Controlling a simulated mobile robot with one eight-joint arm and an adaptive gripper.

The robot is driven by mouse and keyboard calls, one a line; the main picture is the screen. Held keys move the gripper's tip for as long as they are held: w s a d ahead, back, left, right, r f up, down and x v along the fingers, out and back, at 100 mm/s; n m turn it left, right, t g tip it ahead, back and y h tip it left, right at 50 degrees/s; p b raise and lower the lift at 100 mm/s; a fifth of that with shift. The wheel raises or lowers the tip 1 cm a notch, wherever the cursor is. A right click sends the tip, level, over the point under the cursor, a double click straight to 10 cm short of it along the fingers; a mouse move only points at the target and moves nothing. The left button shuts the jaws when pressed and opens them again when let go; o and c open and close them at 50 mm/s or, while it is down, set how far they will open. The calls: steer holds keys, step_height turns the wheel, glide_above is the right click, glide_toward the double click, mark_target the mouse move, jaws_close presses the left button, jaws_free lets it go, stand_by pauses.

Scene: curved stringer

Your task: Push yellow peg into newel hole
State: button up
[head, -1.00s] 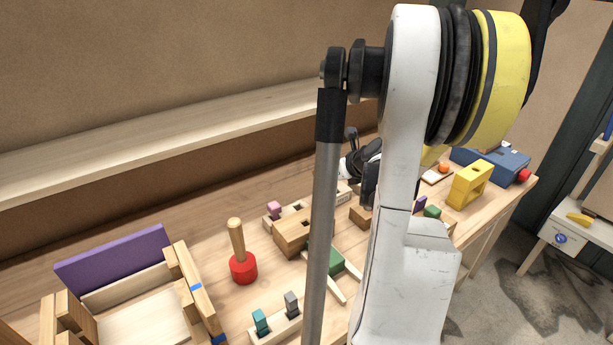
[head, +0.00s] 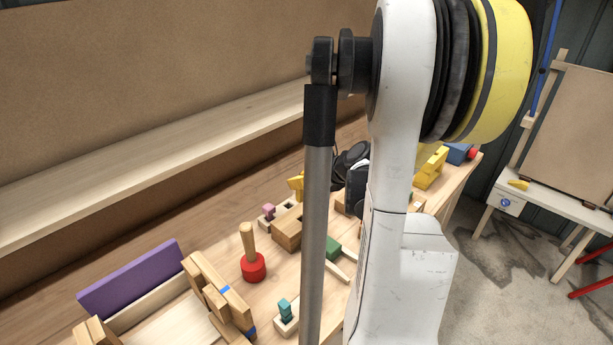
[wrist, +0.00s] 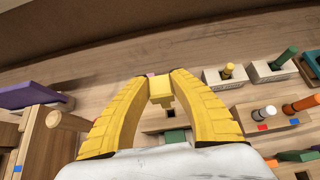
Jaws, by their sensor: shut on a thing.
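In the wrist view my gripper (wrist: 161,77) has its two yellow fingers closed on a small yellow peg (wrist: 161,91), which hangs between the fingertips. Below and just past the peg is a light wooden block with a dark square hole (wrist: 170,113). The peg looks above the block and apart from the hole, though the exact gap is hard to judge. In the head view the yellow fingers (head: 296,185) show beside my grey column, above the wooden block (head: 287,229). The peg itself cannot be made out there. I cannot tell for sure which block is the newel.
A wooden mallet with a red head (head: 253,266) stands left of the block. A pink block (head: 268,210) sits behind it and a green piece (head: 333,248) to its right. A purple-sided wooden frame (head: 130,280) fills the near left. Holders with pegs (wrist: 228,76) stand to the right.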

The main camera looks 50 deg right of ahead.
mark_target(301, 201)
steer(key=shift+d, duration=0.2)
steer(key=shift+f, duration=0.15)
step_height(301, 201, down, 6)
steer(key=b, duration=0.5)
steer(key=shift+r, duration=0.2)
steer(key=shift+f+b, duration=2.3)
steer(key=shift+b, duration=0.15)
stand_by(1.1)
steer(key=o, duration=1)
steer(key=shift+r, duration=0.1)
